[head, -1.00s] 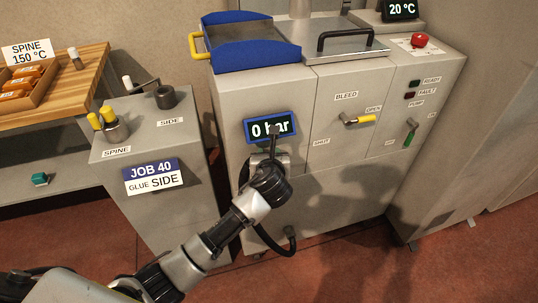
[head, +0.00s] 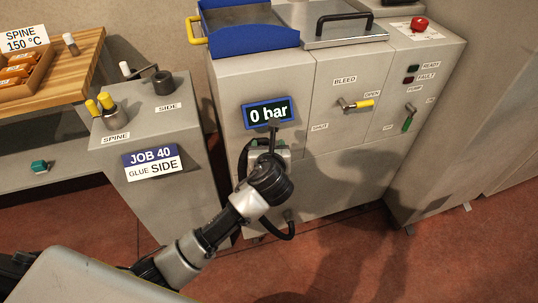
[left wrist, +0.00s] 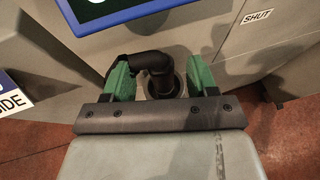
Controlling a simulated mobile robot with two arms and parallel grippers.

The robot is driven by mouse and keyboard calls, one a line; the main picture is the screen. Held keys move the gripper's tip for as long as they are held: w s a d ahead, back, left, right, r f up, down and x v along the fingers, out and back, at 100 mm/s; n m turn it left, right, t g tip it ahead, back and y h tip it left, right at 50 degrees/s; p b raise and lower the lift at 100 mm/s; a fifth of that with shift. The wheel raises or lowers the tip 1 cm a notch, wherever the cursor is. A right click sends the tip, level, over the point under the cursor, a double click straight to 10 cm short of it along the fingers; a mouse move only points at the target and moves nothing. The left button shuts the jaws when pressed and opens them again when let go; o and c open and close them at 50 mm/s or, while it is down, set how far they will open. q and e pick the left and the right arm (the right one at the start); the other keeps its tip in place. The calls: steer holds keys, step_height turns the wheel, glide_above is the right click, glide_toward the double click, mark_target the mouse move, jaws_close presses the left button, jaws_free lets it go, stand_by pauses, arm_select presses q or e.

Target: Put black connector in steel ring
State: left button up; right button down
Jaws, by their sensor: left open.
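The black connector (left wrist: 157,68) is a bent elbow piece in the left wrist view, just below the pressure display. Its lower end appears inside a round grey steel ring (left wrist: 181,82) on the machine front; how deep it sits I cannot tell. My left gripper (left wrist: 160,78) is open, with a green-padded finger on each side of the elbow and a gap at the right. In the head view my left gripper (head: 270,150) is at the machine front under the display, and my wrist hides most of the ring. My right gripper is not in view.
The machine (head: 350,185) carries a 0 bar display (head: 268,113), a yellow bleed handle (head: 357,104) and a green pump lever (head: 408,118). A black hose (head: 283,234) loops low on its front. A grey stand (head: 170,200) with spine and side holders is at the left.

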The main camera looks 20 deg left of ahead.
arm_select(q)
steer(key=v, duration=0.8)
step_height(320, 180, down, 22)
steer(key=s+a+n+g+h, duration=0.2)
steer(key=n+g, duration=0.2)
steer(key=n, duration=0.3)
steer(key=s+a+f+n+g+h, duration=0.1)
steer(key=s+a+f+n+g, duration=0.15)
steer(key=s+f, duration=0.35)
steer(key=s+a+f+n+g, duration=0.1)
steer(key=s+f+n, duration=0.25)
steer(key=f, duration=0.55)
steer(key=s+a+f+n+g, duration=0.1)
steer(key=s+f+n, duration=0.4)
steer(key=s, duration=0.4)
steer(key=s+a+f+n+g+h, duration=0.1)
steer(key=s+f+n, duration=0.3)
steer(key=s, duration=0.6)
steer(key=s+a+f+n+g, duration=0.2)
steer(key=s+f+n, duration=0.3)
steer(key=s, duration=0.5)
steer(key=a+n, duration=0.1)
steer(key=n, duration=0.1)
steer(key=shift+s+f+n+p, duration=0.15)
steer(key=shift+f+n+p, duration=0.15)
steer(key=shift+n+p, duration=0.1)
